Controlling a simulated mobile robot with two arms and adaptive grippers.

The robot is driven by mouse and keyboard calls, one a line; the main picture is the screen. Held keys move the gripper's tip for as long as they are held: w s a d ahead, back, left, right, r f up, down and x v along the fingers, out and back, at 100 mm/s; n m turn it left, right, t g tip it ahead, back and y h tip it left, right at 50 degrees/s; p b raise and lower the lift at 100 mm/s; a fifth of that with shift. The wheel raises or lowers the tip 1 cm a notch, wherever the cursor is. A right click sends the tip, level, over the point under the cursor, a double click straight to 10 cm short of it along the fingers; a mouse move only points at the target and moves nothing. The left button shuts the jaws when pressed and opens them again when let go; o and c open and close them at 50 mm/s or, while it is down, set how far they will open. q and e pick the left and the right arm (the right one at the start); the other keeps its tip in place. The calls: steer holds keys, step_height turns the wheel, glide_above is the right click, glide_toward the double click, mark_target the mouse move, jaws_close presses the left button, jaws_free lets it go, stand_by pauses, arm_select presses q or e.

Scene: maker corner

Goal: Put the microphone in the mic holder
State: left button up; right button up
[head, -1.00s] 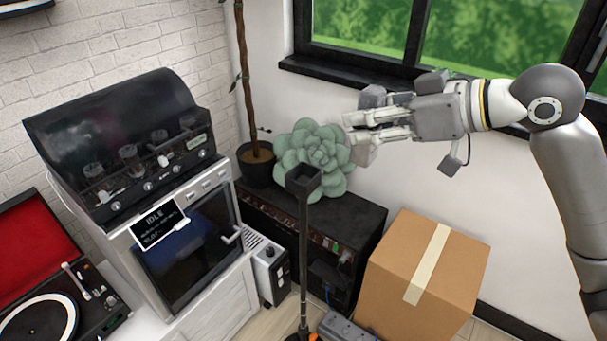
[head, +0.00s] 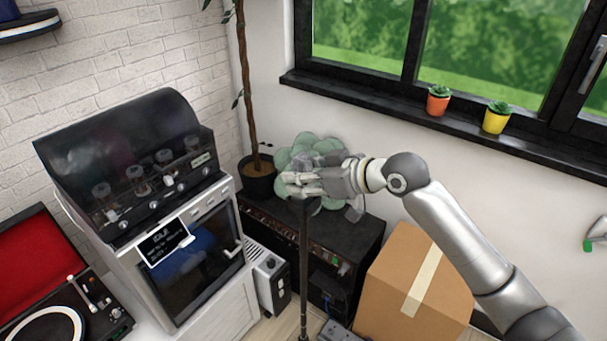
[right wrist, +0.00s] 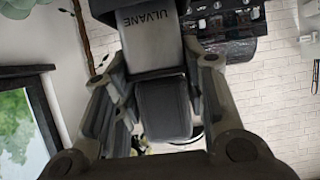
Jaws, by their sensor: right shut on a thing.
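My right gripper (head: 299,184) is at the top of a thin dark stand (head: 304,255), in front of a pale green succulent. The stand's square, cup-like holder is hidden behind the fingers in the head view. In the right wrist view, my right gripper (right wrist: 163,75) is shut on a grey and black blocky thing lettered ULVANE, which I take to be the microphone (right wrist: 153,48). In the head view it is mostly covered by the gripper. I cannot tell whether it touches the holder or sits inside it. My left gripper is not in view.
A black cabinet (head: 355,237) stands behind the stand, with the succulent (head: 329,148) on it. A taped cardboard box (head: 395,285) is to the right. An oven-like machine (head: 195,255) and a turntable (head: 45,328) are to the left. A plant trunk (head: 246,80) rises behind.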

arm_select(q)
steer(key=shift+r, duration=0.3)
arm_select(e)
steer(key=shift+d+f, duration=0.1)
steer(key=shift+f, duration=0.25)
steer(key=o, duration=1.3)
steer(key=shift+f, duration=0.15)
steer(key=shift+s+d+r, duration=0.25)
steer(key=shift+d, duration=0.05)
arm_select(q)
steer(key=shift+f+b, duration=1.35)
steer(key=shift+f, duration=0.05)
arm_select(e)
steer(key=v, duration=1.1)
